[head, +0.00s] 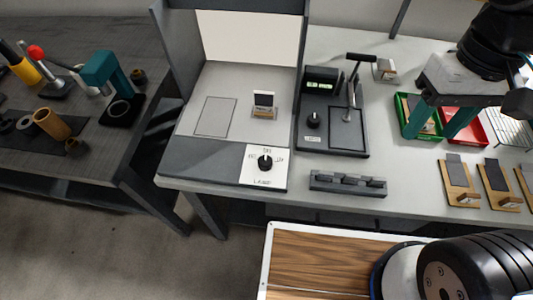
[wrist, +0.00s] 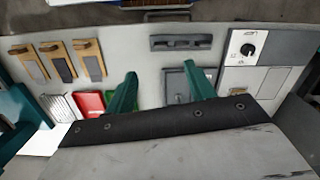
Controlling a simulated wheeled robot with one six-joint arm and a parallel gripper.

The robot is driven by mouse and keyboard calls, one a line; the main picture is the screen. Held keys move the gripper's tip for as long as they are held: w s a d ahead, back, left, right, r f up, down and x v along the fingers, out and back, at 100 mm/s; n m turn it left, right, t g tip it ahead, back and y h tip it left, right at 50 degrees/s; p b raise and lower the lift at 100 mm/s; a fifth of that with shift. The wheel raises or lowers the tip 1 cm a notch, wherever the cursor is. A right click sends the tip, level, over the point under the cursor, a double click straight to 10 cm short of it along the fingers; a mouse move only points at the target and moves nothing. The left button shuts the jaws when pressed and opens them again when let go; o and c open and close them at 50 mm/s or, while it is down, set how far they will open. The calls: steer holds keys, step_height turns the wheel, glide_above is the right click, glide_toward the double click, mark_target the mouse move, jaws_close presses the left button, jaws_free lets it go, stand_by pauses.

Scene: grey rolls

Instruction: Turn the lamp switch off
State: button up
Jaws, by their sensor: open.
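The lamp switch is a black rotary knob (head: 265,162) on a white plate marked LAMP (head: 264,181), at the front right of a grey booth. Small labels surround the knob; its exact pointing direction is too small to tell. In the wrist view the knob (wrist: 247,50) is at the upper right. My gripper (head: 442,118) is at the upper right of the head view, above the green and red trays, well to the right of the knob. Its teal fingers also show in the wrist view (wrist: 160,92), wide apart with nothing between them.
The booth's back panel (head: 248,38) is bright cream. A dark device (head: 333,120) with an upright lever and its own knob stands between booth and trays. A dark slotted block (head: 347,184) lies at the front edge. Wooden holders (head: 459,184) stand at the right.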

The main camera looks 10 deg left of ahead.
steer(key=w+a+f+g, duration=0.25)
steer(key=a+f, duration=0.25)
steer(key=a, duration=0.4)
steer(key=m+y, duration=0.1)
steer(key=m, duration=0.4)
glide_toward(265, 160)
steer(key=f, duration=0.1)
steer(key=shift+g, duration=0.35)
steer(key=shift+x, duration=3.9)
steer(key=shift+w, duration=0.2)
steer(key=c, duration=1)
